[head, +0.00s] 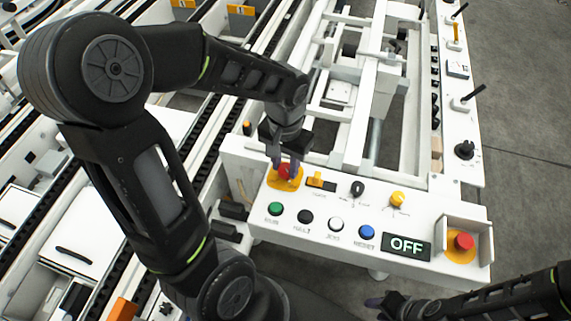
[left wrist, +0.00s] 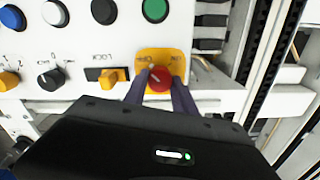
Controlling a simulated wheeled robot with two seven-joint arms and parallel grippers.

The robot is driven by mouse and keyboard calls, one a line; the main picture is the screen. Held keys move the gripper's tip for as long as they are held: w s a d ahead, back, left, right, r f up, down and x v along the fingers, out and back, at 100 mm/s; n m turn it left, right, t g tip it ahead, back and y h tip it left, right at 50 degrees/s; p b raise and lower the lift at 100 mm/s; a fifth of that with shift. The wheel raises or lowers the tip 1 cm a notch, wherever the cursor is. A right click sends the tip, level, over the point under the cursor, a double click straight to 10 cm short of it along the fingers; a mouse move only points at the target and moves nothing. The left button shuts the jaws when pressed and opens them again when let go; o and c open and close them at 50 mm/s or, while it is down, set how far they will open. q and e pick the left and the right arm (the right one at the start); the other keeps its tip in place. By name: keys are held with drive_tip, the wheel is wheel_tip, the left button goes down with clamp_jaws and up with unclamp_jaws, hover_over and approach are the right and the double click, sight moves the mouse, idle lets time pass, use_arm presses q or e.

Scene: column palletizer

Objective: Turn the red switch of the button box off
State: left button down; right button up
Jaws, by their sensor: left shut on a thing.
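The button box (head: 320,235) is a white panel at the lower middle of the head view. Its red switch (head: 285,171) sits on a yellow plate at the panel's upper left; it also shows in the left wrist view (left wrist: 159,80). My left gripper (head: 285,166) comes down over the red switch, and its two fingers are on either side of it, shut on it. The left gripper also shows in the left wrist view (left wrist: 160,92). A display (head: 406,245) on the panel reads OFF. My right gripper (head: 388,304) is at the bottom right, away from the panel; its fingers are too small to judge.
A row of green (head: 275,209), black (head: 305,217), white (head: 336,224) and blue (head: 367,232) buttons lies along the panel front. Another red button (head: 463,241) sits in a guarded recess at the right. Black (head: 357,189) and yellow (head: 397,199) knobs are near the switch. Conveyor rails lie left.

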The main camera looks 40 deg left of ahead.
sight(286, 167)
idle(0.3)
use_arm(q)
drive_tip(key=c, duration=1)
unclamp_jaws()
wheel_tip(286, 167, up, 8)
drive_tip(key=shift+f, duration=0.1)
